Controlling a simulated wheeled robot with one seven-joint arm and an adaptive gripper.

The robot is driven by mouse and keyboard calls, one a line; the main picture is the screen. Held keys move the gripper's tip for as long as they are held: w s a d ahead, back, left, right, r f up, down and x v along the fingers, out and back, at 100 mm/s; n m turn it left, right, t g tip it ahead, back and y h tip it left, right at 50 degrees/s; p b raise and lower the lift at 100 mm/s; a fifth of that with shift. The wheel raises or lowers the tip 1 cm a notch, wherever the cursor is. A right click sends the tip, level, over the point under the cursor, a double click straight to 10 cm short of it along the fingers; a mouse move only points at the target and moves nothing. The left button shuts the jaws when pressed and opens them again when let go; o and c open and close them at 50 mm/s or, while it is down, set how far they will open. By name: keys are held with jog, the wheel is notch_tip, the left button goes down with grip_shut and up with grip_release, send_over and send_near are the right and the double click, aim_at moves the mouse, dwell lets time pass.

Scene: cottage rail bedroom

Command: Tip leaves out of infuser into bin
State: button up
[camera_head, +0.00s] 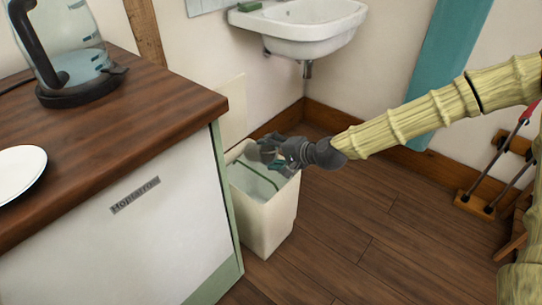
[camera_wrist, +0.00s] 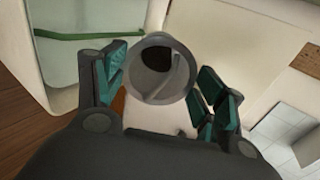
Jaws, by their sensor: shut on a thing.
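The infuser is a small grey round cup; the wrist view shows it (camera_wrist: 170,88) between my fingers, its round end facing the camera. A dark patch fills part of that round end; I cannot tell whether it is leaves or shadow. My gripper (camera_wrist: 160,85) is shut on the infuser. In the head view my gripper (camera_head: 268,156) holds it above the top of the cream bin (camera_head: 262,228). The bin stands upright on the floor, with a green band inside its pale interior. The bin also shows at upper left in the wrist view (camera_wrist: 48,75). No loose leaves are distinguishable.
A wood-topped counter (camera_head: 130,125) stands left of the bin, with a kettle (camera_head: 70,60) and a white plate (camera_head: 18,172). A washbasin (camera_head: 300,25) hangs on the wall behind. The wooden floor (camera_head: 345,245) right of the bin is clear.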

jog(key=shift+s+d+f+t+y+b, duration=0.15)
jog(key=shift+f+t+y+b, duration=0.45)
jog(key=shift+b, duration=3.3)
jog(key=shift+s+d+f+t+y+b, duration=0.25)
jog(key=shift+t+y+b, duration=0.6)
jog(key=shift+b, duration=3)
jog(key=t+y+b, duration=0.1)
jog(key=b, duration=0.3)
jog(key=f+t+b, duration=0.1)
jog(key=b, duration=0.4)
jog(key=shift+w+a+y, duration=0.15)
jog(key=shift+w+y, duration=0.05)
jog(key=shift+y, duration=0.15)
jog(key=shift+w+a+f+t+y+p, duration=0.15)
jog(key=shift+f+t+y, duration=0.2)
jog(key=shift+t+y, duration=0.2)
jog(key=shift+s+d+f+t+y+p, duration=0.15)
jog(key=shift+f+t+y, duration=0.15)
jog(key=shift+t+y, duration=0.25)
jog(key=shift+w+a+f+t+y, duration=0.15)
jog(key=shift+f+t+y, duration=0.1)
jog(key=shift+t+y, duration=0.3)
jog(key=shift+r+p, duration=0.25)
jog(key=shift+p, duration=0.45)
jog(key=r+g+h+p, duration=0.1)
jog(key=g+h+p, duration=0.1)
jog(key=p, duration=0.7)
jog(key=shift+r, duration=0.1)
